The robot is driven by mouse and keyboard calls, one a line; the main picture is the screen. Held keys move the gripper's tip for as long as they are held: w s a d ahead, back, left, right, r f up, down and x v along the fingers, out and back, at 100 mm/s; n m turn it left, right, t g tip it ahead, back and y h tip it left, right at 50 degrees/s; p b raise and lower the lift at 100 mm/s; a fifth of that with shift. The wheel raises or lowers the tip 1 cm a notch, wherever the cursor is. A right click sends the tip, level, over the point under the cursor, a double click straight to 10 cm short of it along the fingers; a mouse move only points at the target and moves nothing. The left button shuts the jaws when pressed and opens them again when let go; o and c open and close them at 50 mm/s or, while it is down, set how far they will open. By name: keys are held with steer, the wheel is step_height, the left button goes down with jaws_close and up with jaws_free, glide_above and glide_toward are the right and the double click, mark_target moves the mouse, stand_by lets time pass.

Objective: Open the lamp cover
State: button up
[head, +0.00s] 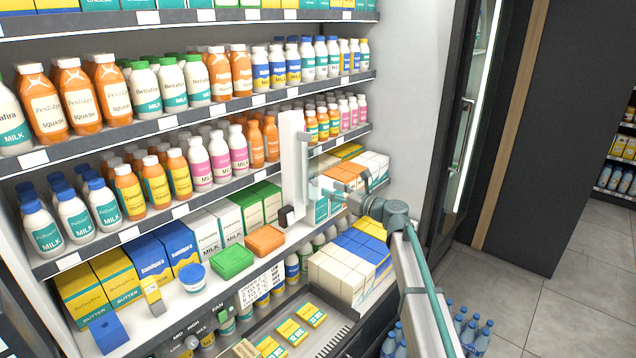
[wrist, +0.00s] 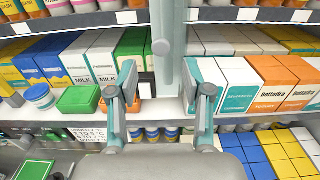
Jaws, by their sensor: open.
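The lamp cover (head: 290,165) is a tall, narrow white panel standing upright at the front of the lower shelves in the head view, with a pale vertical bar handle on its right side. In the wrist view the cover (wrist: 168,20) shows at top centre, and its lower end comes down between my fingers. My gripper (head: 322,186) is open, just right of the cover's lower half. In the wrist view my gripper (wrist: 160,92) has its two fingers apart on either side of the pale bar, and nothing is gripped. Whether either finger touches it, I cannot tell.
Shelves full of bottles and cartons lie behind the cover. A green box (head: 232,262) and an orange box (head: 265,240) sit on the ledge at lower left. White, blue and yellow cartons (head: 345,270) stand below my gripper. A dark block (head: 286,216) is at the cover's foot.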

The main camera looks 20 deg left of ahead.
mark_target(316, 183)
steer(key=p+x, duration=0.1)
steer(key=x, duration=0.6)
steer(key=shift+p, duration=0.3)
steer(key=shift+f, duration=0.1)
jaws_close()
